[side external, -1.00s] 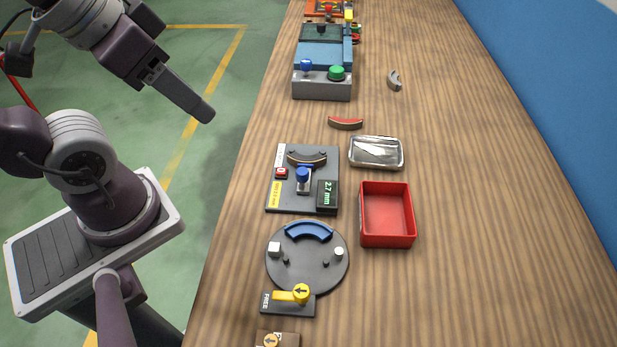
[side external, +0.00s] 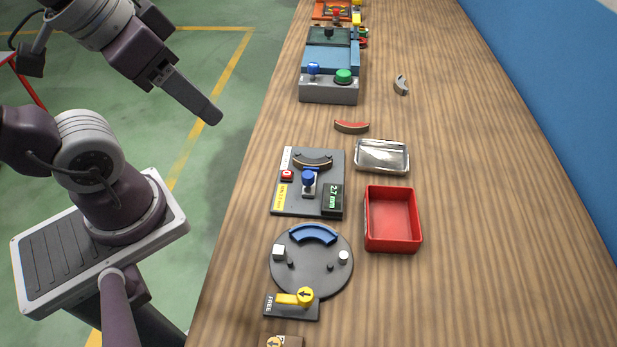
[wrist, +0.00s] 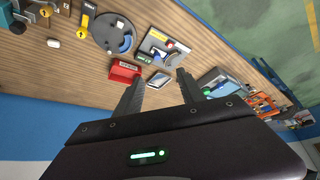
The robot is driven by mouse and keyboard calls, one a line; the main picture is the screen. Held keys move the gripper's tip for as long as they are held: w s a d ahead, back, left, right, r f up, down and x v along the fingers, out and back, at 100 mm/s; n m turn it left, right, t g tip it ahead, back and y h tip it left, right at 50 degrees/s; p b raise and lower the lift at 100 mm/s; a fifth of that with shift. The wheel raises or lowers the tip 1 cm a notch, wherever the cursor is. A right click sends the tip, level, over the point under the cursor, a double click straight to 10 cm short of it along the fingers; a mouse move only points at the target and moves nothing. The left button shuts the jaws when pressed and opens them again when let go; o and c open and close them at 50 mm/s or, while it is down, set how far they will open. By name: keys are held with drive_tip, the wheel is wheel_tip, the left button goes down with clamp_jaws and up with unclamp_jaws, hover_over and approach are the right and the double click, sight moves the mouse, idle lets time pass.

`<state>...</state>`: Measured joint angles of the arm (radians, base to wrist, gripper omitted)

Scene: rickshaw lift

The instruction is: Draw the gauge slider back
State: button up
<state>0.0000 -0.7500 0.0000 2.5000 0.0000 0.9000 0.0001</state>
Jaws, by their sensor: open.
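The gauge (side external: 285,205) is a dark square plate on the bench. It has a blue-knobbed slider (side external: 308,179), a red button, a yellow label and a small display reading 2.7 mm. A curved dark piece (side external: 313,161) lies at its far end, near the slider. In the wrist view the gauge (wrist: 153,42) shows beyond the fingers. My gripper (side external: 214,117) is left of the bench edge, raised and apart from the gauge. In the wrist view my gripper (wrist: 158,88) has its two fingers spread, with nothing between them.
A red bin (side external: 392,247) and a metal tray (side external: 382,171) stand right of the gauge. A round dark fixture (side external: 335,275) with a blue arc is nearer. A blue-grey machine (side external: 327,90) is farther. The right side of the bench is clear.

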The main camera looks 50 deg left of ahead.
drive_tip(key=g, duration=0.6)
hover_over(307, 174)
wheel_tip(307, 174, down, 17)
drive_tip(key=shift+d, duration=0.1)
wheel_tip(307, 174, down, 7)
drive_tip(key=shift+f, duration=0.15)
drive_tip(key=shift+c, duration=0.5)
clamp_jaws()
drive_tip(key=shift+s+d, duration=1.5)
